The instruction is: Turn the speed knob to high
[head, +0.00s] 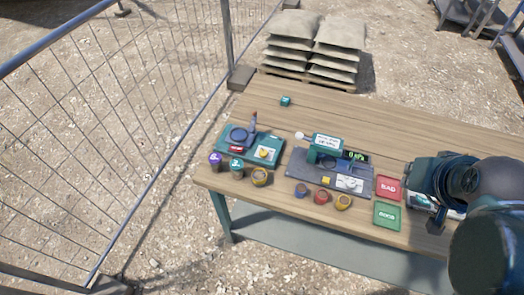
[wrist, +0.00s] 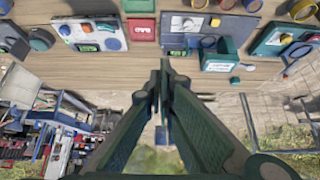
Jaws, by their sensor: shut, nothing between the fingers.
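My gripper (wrist: 163,68) is shut and empty in the wrist view, its fingers together above the table edge. A panelled device (wrist: 88,34) with a large blue round control (wrist: 85,27), a red round control (wrist: 112,44) and a small green display stands to the left of the fingertips, apart from them. In the head view my arm mostly hides the spot at the right of the table. A teal device (head: 235,148) with a round plate, a red display and a yellow knob (head: 264,153) stands at the left. No label reading speed is legible, so I cannot tell which control is the speed knob.
A grey-based device (head: 310,172) with a teal head stands mid-table. Red BAD tray (head: 388,179) and green tray (head: 387,225) lie beside it. Several small cups line the front edge. A teal cube (head: 286,101) sits at the back of the wooden table (head: 350,110).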

